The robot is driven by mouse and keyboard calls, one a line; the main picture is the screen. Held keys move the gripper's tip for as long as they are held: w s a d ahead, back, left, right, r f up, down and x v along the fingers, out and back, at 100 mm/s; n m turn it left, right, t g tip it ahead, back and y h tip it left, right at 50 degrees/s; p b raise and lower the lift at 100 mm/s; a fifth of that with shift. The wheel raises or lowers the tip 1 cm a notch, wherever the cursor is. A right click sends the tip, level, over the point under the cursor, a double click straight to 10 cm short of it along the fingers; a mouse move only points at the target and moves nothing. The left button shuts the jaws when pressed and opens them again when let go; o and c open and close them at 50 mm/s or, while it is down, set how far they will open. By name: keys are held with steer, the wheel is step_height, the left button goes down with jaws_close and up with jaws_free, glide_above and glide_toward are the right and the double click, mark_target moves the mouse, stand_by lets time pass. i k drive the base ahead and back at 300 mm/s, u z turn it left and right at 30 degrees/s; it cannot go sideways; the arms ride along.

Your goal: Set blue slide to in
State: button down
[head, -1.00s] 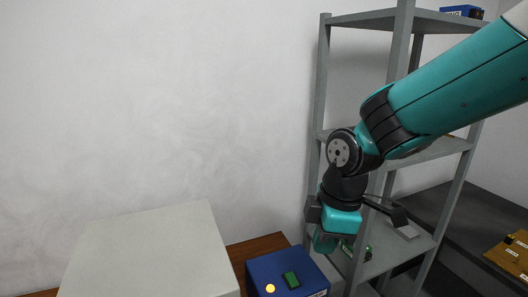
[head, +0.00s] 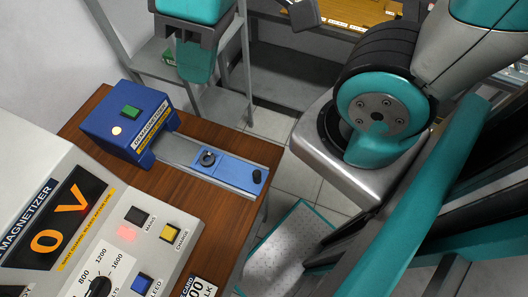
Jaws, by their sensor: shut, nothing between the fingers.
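The blue slide (head: 230,170) lies on the wooden table, drawn out to the right of the blue demagnetizer box (head: 128,120). It has a round black ring or knob on top and a small black knob (head: 257,176) at its outer right end. A grey strip (head: 175,149) shows between the slide and the box opening. My gripper (head: 195,74) is at the top of the head view, above and behind the slide, apart from it. Its teal fingers point down, look shut and hold nothing.
The magnetizer (head: 75,230), with a display reading 0 V, knobs and buttons, fills the left front. The wooden table (head: 190,195) ends just right of the slide. A grey shelf rack (head: 222,105) stands behind. My arm takes up the right side.

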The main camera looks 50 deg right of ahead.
mark_target(245, 176)
steer(key=k, duration=0.45)
steer(key=z, duration=1)
steer(key=i, duration=0.35)
steer(key=u, duration=1.2)
steer(key=k, duration=1.25)
steer(key=u, duration=0.3)
steer(key=i, duration=0.7)
steer(key=z, duration=0.4)
